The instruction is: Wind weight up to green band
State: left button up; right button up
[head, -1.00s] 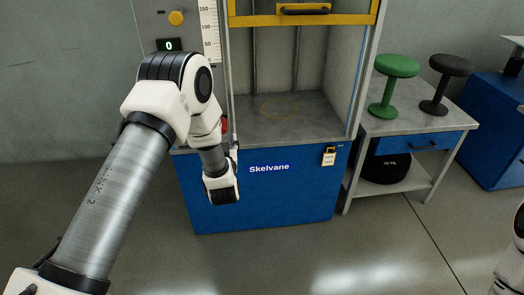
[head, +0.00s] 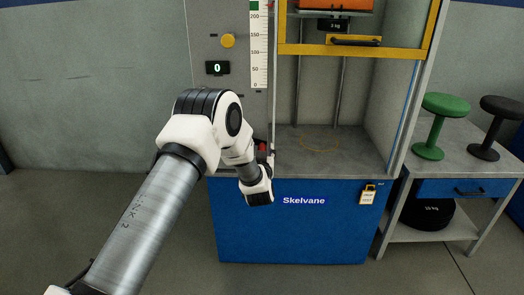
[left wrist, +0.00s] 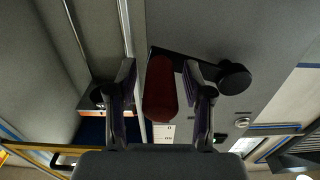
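A red crank handle (left wrist: 160,88) on a black crank arm (left wrist: 232,78) shows in the left wrist view. In the head view only a small red part of it (head: 262,146) shows beside my wrist. My left gripper (left wrist: 163,92) is open, one finger on each side of the handle, with gaps visible. In the head view the gripper (head: 258,196) is at the cabinet's front left. An orange weight (head: 336,4) is at the top edge, partly cut off. The green band (head: 255,5) is at the top of the white scale (head: 258,50). My right gripper is out of view.
The blue cabinet (head: 290,235) has a yellow-framed guard (head: 350,51) above its bay. A display (head: 217,68) reads 0 below a yellow knob (head: 228,41).

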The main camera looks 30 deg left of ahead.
pick_arm(q)
grip_shut()
jog(key=shift+w+d+r+n, duration=0.1)
jog(key=shift+d+r+n, duration=0.05)
jog(key=shift+r+n, duration=1.7)
jog(key=shift+f, duration=0.1)
jog(key=shift+o, duration=1.4)
grip_release()
jog(key=v, duration=1.2)
